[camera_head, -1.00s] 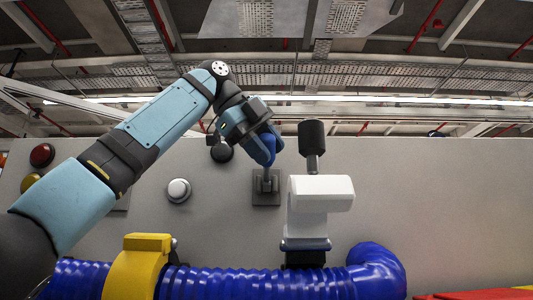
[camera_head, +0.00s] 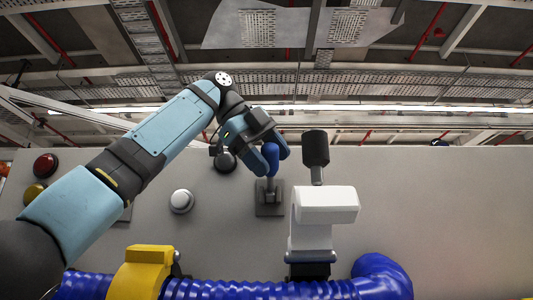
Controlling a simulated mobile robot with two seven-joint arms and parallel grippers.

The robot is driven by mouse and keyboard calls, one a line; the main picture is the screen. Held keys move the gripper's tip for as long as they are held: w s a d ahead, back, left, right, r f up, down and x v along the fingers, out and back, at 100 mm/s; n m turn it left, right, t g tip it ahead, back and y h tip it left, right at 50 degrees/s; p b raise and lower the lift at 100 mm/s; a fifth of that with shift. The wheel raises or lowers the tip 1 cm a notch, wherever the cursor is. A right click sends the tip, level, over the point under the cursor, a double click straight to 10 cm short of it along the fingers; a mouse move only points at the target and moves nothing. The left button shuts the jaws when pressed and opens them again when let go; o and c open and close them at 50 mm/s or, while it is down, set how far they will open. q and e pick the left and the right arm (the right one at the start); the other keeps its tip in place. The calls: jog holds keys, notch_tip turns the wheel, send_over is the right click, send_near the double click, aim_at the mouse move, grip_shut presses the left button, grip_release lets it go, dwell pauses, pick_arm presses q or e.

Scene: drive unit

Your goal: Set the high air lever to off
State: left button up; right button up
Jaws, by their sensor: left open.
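A small lever with a blue knob (camera_head: 271,158) stands upright from a dark grey square plate (camera_head: 269,210) on the grey panel. My left gripper (camera_head: 270,157) is open, with its fingers on either side of the blue knob; I cannot tell whether they touch it. To the right, a larger lever with a black handle (camera_head: 315,148) points up from a white valve body (camera_head: 325,204). No label shows which of them is the high air lever. My right gripper is not in view.
A blue ribbed hose (camera_head: 250,289) with a yellow clamp (camera_head: 140,272) runs along the bottom. The panel (camera_head: 440,210) carries a white button (camera_head: 181,201), a black knob (camera_head: 225,162), a red button (camera_head: 45,164) and a yellow button (camera_head: 34,193). Its right side is clear.

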pick_arm(q)
jog(key=v, duration=1.1)
jog(key=shift+a+r, duration=0.2)
jog(key=shift+r, duration=0.15)
jog(key=shift+s+a, duration=0.15)
jog(key=shift+a, duration=0.05)
